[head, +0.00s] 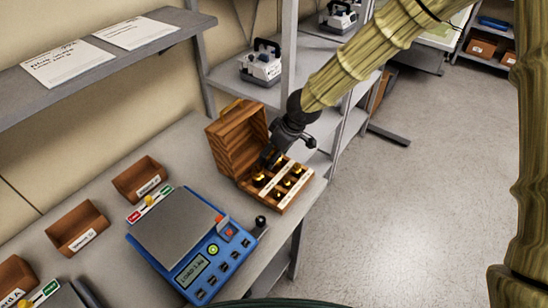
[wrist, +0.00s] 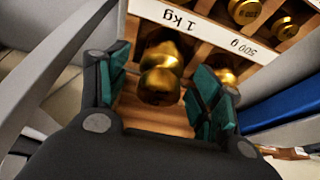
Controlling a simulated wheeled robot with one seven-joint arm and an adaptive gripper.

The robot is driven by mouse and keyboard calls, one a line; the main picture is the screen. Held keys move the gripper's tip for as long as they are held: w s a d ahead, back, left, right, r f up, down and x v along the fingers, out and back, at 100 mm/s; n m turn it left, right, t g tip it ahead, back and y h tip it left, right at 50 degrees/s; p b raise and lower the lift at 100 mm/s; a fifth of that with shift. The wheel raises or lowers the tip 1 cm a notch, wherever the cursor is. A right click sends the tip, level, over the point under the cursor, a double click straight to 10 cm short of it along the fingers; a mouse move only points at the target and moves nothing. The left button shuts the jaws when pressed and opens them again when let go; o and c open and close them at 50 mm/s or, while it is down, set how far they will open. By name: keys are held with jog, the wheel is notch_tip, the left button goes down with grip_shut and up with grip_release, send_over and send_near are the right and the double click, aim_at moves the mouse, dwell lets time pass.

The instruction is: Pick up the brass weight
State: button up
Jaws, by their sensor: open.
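A wooden weight box (head: 283,207) with its lid (head: 230,143) raised stands on the bench in the head view, holding several brass weights. My gripper (head: 272,158) is over the box, pointing down into it. In the wrist view my gripper (wrist: 165,100) is open, its teal pads apart. A brass weight (wrist: 160,82) lies between and just beyond the pads, in the compartment by the "1 kg" label (wrist: 178,18). I cannot tell whether the pads touch it. More brass weights (wrist: 246,10) sit in compartments past the label strip.
A blue scale (head: 210,262) with a grey plate (head: 177,226) stands left of the box, with a black-knobbed part (head: 261,222) beside it. Small wooden trays (head: 140,179) line the bench. A shelf post (head: 289,50) rises close behind my gripper. The floor at right is clear.

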jog(key=shift+f, duration=0.3)
jog(key=shift+a, duration=0.1)
grip_shut()
jog(key=shift+w+r, duration=0.1)
